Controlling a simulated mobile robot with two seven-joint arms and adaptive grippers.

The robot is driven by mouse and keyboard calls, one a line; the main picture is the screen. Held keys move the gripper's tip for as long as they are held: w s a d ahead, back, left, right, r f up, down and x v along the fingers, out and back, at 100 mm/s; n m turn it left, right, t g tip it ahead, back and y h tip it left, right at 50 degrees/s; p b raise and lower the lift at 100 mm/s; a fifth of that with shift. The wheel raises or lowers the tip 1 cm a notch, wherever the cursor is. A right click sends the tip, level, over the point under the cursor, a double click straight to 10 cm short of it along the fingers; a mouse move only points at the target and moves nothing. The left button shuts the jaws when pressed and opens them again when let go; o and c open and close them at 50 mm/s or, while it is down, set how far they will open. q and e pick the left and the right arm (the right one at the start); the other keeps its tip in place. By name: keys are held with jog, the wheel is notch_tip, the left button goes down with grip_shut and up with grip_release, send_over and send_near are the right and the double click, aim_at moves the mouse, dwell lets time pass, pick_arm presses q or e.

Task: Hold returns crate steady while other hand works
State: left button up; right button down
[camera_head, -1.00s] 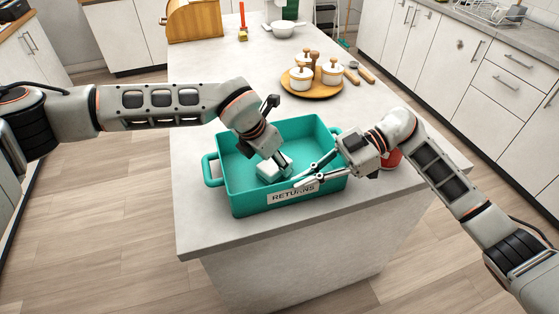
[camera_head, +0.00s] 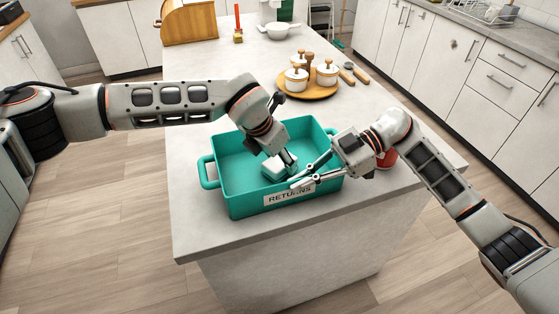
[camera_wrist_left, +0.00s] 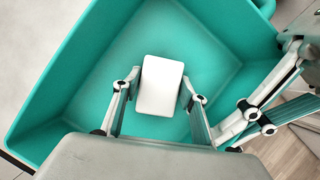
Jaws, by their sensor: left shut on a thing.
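The teal returns crate (camera_head: 232,200) stands near the front edge of the island counter, with a RETURNS label on its front wall. My left gripper (camera_head: 285,166) reaches down into it and is shut on a small white block (camera_head: 274,169). In the left wrist view the white block (camera_wrist_left: 160,86) sits between the two fingers, above the crate floor. My right gripper (camera_head: 293,183) comes in from the right over the crate's front right corner. Its fingers are apart at the front rim, above the label; whether they touch the wall is unclear.
A red object (camera_head: 388,159) stands just right of the crate, partly hidden by my right arm. Behind it, a round wooden tray (camera_head: 307,94) holds white lidded pots. A white bowl (camera_head: 278,30) and wooden bread box (camera_head: 188,22) are farther back. Counter left of the crate is clear.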

pick_arm(q)
notch_tip(320, 180, up, 10)
jog(key=shift+r, duration=0.2)
dwell(0.5)
jog(key=shift+d+f, duration=0.15)
dwell(0.5)
notch_tip(320, 180, down, 8)
jog(key=shift+f, duration=0.4)
jog(key=shift+s+a+f, duration=0.1)
jog(key=shift+s+a, duration=0.1)
jog(key=shift+a, duration=0.5)
jog(key=shift+s+a+f, duration=0.1)
jog(key=shift+s+a, duration=0.1)
jog(key=shift+a, duration=0.45)
jog(key=shift+f, duration=0.9)
dwell(0.6)
jog(key=shift+d, duration=0.1)
